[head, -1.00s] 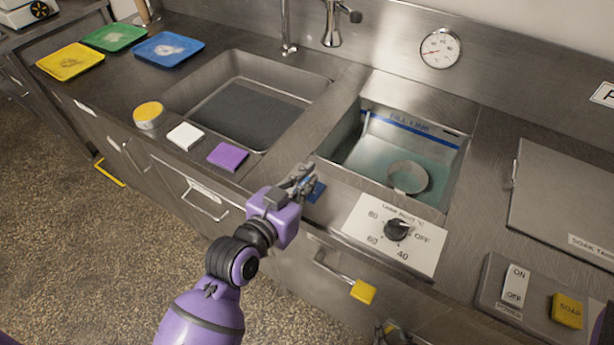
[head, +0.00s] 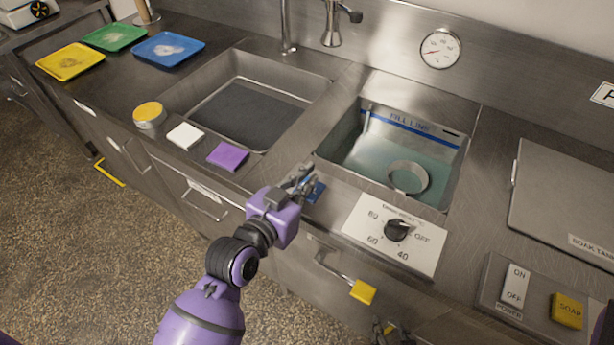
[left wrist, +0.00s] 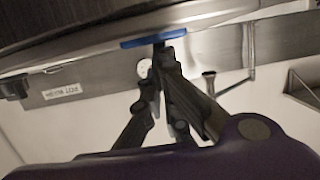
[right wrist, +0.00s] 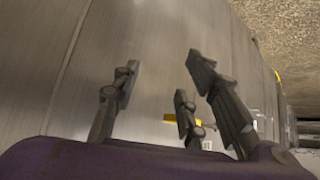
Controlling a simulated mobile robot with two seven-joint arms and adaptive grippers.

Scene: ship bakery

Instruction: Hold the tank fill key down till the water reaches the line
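The tank (head: 340,160) holds teal water (head: 437,168), its surface a little below the blue fill line (head: 410,128) on the back wall. A round metal ring or cup (head: 408,177) shows in the water. The blue fill key (head: 317,192) is at the tank's front left corner. My left gripper (head: 304,182) is shut, with its tips against the key; the left wrist view shows the fingertips (left wrist: 160,48) meeting the blue key (left wrist: 153,38). My right gripper (right wrist: 160,80) is open and empty, low in front of the counter.
A dial panel (head: 420,254) is in front of the tank, above a yellow-ended drawer handle (head: 362,291). A power switch (head: 515,285) and a yellow soap button (head: 567,311) are at right. An empty-looking sink (head: 250,90) and coloured trays (head: 70,62) are at left.

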